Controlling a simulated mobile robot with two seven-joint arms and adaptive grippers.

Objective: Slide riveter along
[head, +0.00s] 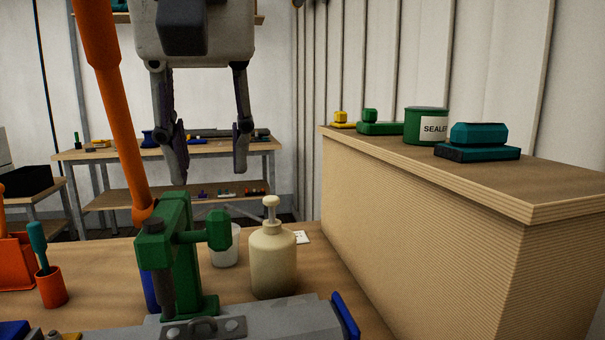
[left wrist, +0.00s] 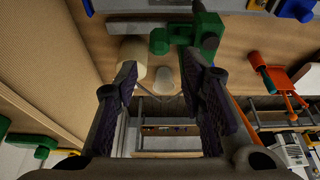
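The riveter is a green body (head: 182,250) with a dark nose and a long orange lever (head: 122,125) rising up and left. It stands over the grey spar (head: 255,322) at the bottom of the head view. In the left wrist view the green riveter (left wrist: 200,32) is at top centre. My left gripper (head: 208,165) hangs above and behind the riveter, open and empty, with its fingers pointing down. Both fingers also show spread in the left wrist view (left wrist: 161,80). The lever is beside the fingers, not between them. My right gripper is not seen.
A cream pump bottle (head: 273,262) and a white cup (head: 226,246) stand close behind the riveter. A tall wooden cabinet (head: 420,215) blocks the right side, with a green sealer tin (head: 425,126) on top. An orange cup (head: 51,287) holding a teal-handled tool is at left.

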